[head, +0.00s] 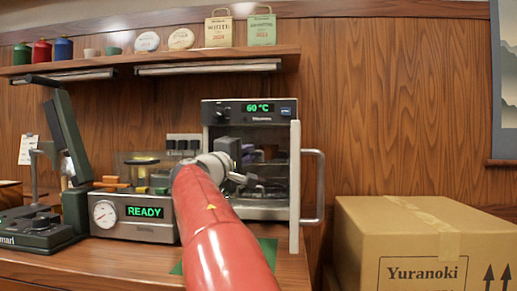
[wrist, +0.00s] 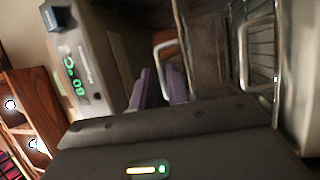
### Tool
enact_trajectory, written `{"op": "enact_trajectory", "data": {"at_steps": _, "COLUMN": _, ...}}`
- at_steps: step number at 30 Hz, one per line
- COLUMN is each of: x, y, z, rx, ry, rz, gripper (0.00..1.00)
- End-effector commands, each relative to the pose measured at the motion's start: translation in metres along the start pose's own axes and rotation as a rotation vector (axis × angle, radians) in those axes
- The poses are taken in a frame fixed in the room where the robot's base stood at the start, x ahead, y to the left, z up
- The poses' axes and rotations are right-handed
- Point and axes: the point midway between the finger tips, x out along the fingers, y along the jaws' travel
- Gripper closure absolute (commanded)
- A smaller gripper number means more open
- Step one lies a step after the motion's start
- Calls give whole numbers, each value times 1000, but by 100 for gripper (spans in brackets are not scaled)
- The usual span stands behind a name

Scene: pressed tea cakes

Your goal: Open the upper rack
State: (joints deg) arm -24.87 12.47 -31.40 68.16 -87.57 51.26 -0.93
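The small oven (head: 213,113) stands on the counter, its display reading 60 °C. Its door (head: 294,185) is swung open to the right. My gripper (head: 249,153) reaches into the open front at upper-rack height. The wrist view is turned sideways, so the oven's top lies to the left. There my two purple fingers (wrist: 161,80) are close together, one on each side of the upper rack's handle (wrist: 157,58), and look shut on it. The lower rack's handle (wrist: 242,58) is free to the right. My arm and gripper body hide part of the racks.
The open door's long handle (head: 320,185) sticks out at the right. A cardboard box (head: 400,225) stands beyond it. Left of my arm are a READY machine (head: 138,230) and a dark green press (head: 62,150). A shelf (head: 190,57) with tins and tea cakes hangs above.

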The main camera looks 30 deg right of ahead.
Motion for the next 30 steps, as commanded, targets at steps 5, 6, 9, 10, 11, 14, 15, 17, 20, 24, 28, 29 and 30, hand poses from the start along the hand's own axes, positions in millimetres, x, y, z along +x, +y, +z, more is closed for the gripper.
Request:
{"op": "enact_trajectory", "data": {"at_steps": 5, "x": 31, "y": 2, "z": 1, "rx": -2, "ry": -5, "rz": -1, "gripper": 84}}
{"op": "enact_trajectory", "data": {"at_steps": 6, "x": 36, "y": 2, "z": 0, "rx": -2, "ry": -4, "rz": -1, "gripper": 84}}
{"op": "enact_trajectory", "data": {"at_steps": 9, "x": 46, "y": 2, "z": 1, "rx": -1, "ry": -3, "rz": -1, "gripper": 84}}
{"op": "enact_trajectory", "data": {"at_steps": 10, "x": 48, "y": 1, "z": 0, "rx": 0, "ry": -2, "rz": -1, "gripper": 84}}
{"op": "enact_trajectory", "data": {"at_steps": 11, "x": 50, "y": 1, "z": 0, "rx": 0, "ry": -1, "rz": -2, "gripper": 84}}
{"op": "enact_trajectory", "data": {"at_steps": 14, "x": 52, "y": 0, "z": 0, "rx": 0, "ry": -1, "rz": -2, "gripper": 84}}
{"op": "enact_trajectory", "data": {"at_steps": 15, "x": 53, "y": 0, "z": 0, "rx": 1, "ry": -1, "rz": -2, "gripper": 84}}
{"op": "enact_trajectory", "data": {"at_steps": 17, "x": 52, "y": -1, "z": 0, "rx": 1, "ry": -1, "rz": -2, "gripper": 84}}
{"op": "enact_trajectory", "data": {"at_steps": 20, "x": 52, "y": -1, "z": 0, "rx": 1, "ry": -1, "rz": -2, "gripper": 84}}
{"op": "enact_trajectory", "data": {"at_steps": 24, "x": 52, "y": -1, "z": 0, "rx": 1, "ry": -1, "rz": -2, "gripper": 100}}
{"op": "enact_trajectory", "data": {"at_steps": 28, "x": 52, "y": -1, "z": 0, "rx": 1, "ry": -1, "rz": -2, "gripper": 100}}
{"op": "enact_trajectory", "data": {"at_steps": 29, "x": 52, "y": -1, "z": 0, "rx": 1, "ry": -1, "rz": -2, "gripper": 100}}
{"op": "enact_trajectory", "data": {"at_steps": 30, "x": 52, "y": -1, "z": 0, "rx": 1, "ry": -1, "rz": -2, "gripper": 100}}
